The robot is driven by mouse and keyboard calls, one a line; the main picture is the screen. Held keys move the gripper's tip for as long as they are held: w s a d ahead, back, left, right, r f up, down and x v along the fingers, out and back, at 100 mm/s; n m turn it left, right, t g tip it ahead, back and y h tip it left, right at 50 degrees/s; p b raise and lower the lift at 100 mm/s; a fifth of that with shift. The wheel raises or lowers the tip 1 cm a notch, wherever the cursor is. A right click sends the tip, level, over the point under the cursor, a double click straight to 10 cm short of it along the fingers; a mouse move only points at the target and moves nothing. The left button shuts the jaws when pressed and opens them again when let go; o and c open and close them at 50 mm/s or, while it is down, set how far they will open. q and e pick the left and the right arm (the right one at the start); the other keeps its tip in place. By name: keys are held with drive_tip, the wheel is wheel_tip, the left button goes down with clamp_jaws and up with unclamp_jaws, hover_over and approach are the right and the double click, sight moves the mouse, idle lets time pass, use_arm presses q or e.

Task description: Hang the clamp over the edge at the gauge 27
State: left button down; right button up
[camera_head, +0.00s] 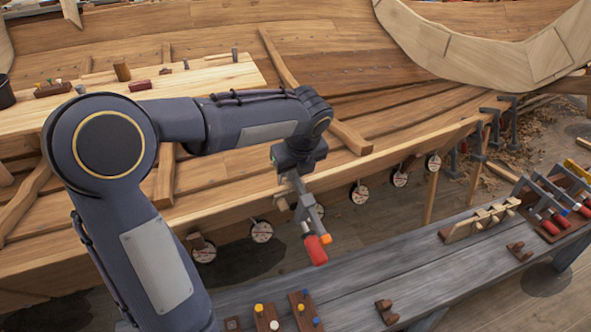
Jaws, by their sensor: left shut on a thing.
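My left gripper (291,178) is shut on a clamp (304,206). The clamp has a grey metal body, a red handle and an orange tip, and it hangs handle-down in front of the plank edge (237,210). Several round white gauges (360,193) hang in a row below that edge, among them one at the left (262,231) and one at the right (433,162). One gauge is partly hidden behind the clamp. The numbers on the gauges are too small to read, so I cannot tell which is 27. My right gripper is not in view.
A grey bench (350,279) runs along the front with small wooden blocks and coloured pegs. More clamps with red and blue handles (548,220) lie in a rack at its right end. Other clamps (492,123) hang on the plank edge at the far right. A pale board (205,79) with tools lies behind my arm.

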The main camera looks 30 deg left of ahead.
use_arm(q)
drive_tip(key=shift+a+f, duration=0.1)
drive_tip(key=shift+f, duration=0.1)
idle(0.6)
drive_tip(key=shift+s+d+f, duration=0.1)
drive_tip(key=shift+d, duration=0.1)
drive_tip(key=c, duration=1.4)
unclamp_jaws()
drive_tip(key=shift+o, duration=0.2)
drive_tip(key=shift+f, duration=0.1)
drive_tip(key=v, duration=0.8)
